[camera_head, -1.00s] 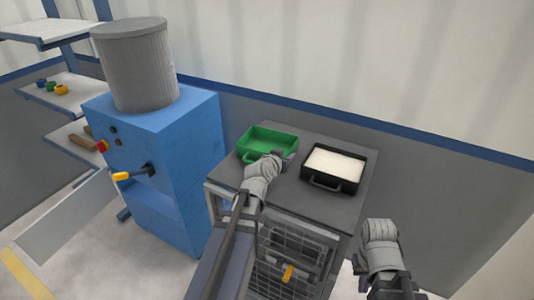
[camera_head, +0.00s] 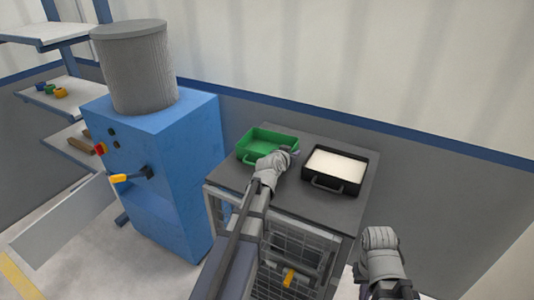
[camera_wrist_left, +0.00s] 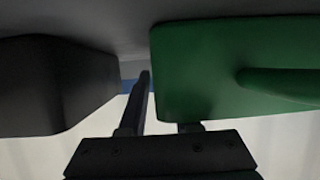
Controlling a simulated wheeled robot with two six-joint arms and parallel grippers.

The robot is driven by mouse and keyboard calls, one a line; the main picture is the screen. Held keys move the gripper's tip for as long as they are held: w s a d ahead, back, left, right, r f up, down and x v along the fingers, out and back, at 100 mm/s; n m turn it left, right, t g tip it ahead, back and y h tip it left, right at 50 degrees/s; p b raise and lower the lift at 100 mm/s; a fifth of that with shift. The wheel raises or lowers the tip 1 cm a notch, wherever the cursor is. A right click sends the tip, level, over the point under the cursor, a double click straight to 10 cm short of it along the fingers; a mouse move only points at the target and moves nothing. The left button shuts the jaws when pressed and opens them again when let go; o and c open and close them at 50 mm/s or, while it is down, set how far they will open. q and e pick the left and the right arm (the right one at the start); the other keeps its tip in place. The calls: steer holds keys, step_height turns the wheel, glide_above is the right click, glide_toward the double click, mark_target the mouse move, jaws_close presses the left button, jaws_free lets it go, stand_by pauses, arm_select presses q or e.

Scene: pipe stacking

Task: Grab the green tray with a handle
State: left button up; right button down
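The green tray (camera_head: 252,155) stands on the dark top of a cabinet, left of a black tray. My left gripper (camera_head: 294,151) is at the tray's right front corner, partly hidden by my own wrist. In the left wrist view the green tray (camera_wrist_left: 215,75) fills the upper right, with its green handle (camera_wrist_left: 285,82) crossing the right edge. There my left gripper (camera_wrist_left: 166,105) has its fingers apart: one shows beside the tray's edge, the other is mostly hidden behind the tray. I see no firm grip. My right arm shows at lower right; its fingers cannot be made out.
A black tray (camera_head: 345,178) with white contents stands close on the right; it also shows at the left wrist view's left (camera_wrist_left: 50,85). The cabinet top (camera_head: 300,200) is bare in front. A blue machine (camera_head: 185,135) with a grey drum (camera_head: 135,65) stands left. A wall is behind.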

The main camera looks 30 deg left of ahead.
arm_select(q)
jaws_close()
stand_by(1.1)
